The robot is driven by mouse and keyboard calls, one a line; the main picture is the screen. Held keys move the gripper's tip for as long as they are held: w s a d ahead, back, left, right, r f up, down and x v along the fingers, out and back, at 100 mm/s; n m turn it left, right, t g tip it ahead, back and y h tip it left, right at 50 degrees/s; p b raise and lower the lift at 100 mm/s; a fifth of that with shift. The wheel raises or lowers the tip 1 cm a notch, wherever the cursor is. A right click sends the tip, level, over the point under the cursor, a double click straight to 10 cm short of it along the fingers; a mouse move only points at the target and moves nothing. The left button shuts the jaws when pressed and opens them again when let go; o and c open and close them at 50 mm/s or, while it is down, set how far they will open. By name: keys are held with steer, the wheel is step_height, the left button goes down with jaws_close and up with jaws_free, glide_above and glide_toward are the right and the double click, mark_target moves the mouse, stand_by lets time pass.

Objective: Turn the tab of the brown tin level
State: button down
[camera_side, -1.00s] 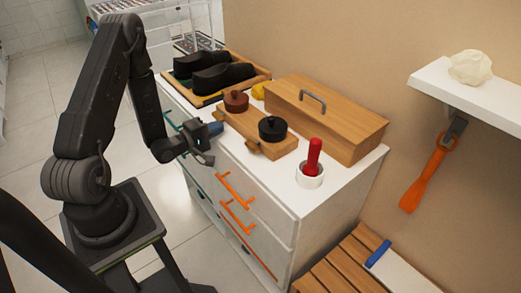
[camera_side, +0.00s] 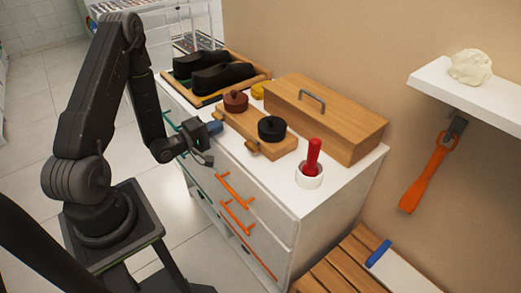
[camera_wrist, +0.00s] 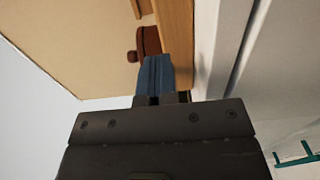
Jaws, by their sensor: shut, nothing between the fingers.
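The brown tin (camera_side: 236,100), a round lidded pot with a knob, sits in a wooden stand (camera_side: 275,147) on the white cabinet, beside a black tin (camera_side: 271,128). It also shows in the wrist view (camera_wrist: 151,40), just beyond my fingertips. A small wooden tab (camera_side: 221,115) seems to stick out of the stand's front below the brown tin; its angle is too small to tell. My gripper (camera_side: 216,127), with blue fingers, is shut and empty just in front of the stand. The fingers (camera_wrist: 158,72) hide part of the stand in the wrist view; contact cannot be told.
A second tab (camera_side: 252,147) is below the black tin. Behind stand a wooden box (camera_side: 325,118) with a handle and a tray (camera_side: 262,76) of black shoes. A red-handled thing in a white cup (camera_side: 310,178) stands right. Orange drawer handles (camera_side: 236,187) stick out below.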

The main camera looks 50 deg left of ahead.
steer(key=s, duration=0.5)
steer(key=shift+d+f, duration=0.1)
steer(key=w+r+m+g, duration=0.1)
steer(key=w+m, duration=0.1)
steer(key=w+r+m+g, duration=0.2)
steer(key=m, duration=0.1)
steer(key=w+d+r+m+g, duration=0.1)
steer(key=w+m, duration=0.1)
steer(key=shift+w+r+y, duration=0.1)
steer(key=shift+r+y, duration=0.15)
steer(key=shift+y, duration=0.15)
steer(key=s+d+r+m+g+y, duration=0.1)
steer(key=s+d+r+m+g, duration=0.3)
steer(key=r, duration=0.3)
steer(key=s+d+r+m+g+y, duration=0.1)
steer(key=s+d+r+m+g, duration=0.15)
steer(key=d+r, duration=0.45)
steer(key=s+d+r+m+g+h, duration=0.2)
steer(key=s+d+r+m, duration=0.2)
steer(key=s+d, duration=0.3)
steer(key=s, duration=0.3)
steer(key=shift+s+h, duration=0.3)
steer(key=shift+h, duration=0.1)
steer(key=shift+d, duration=0.1)
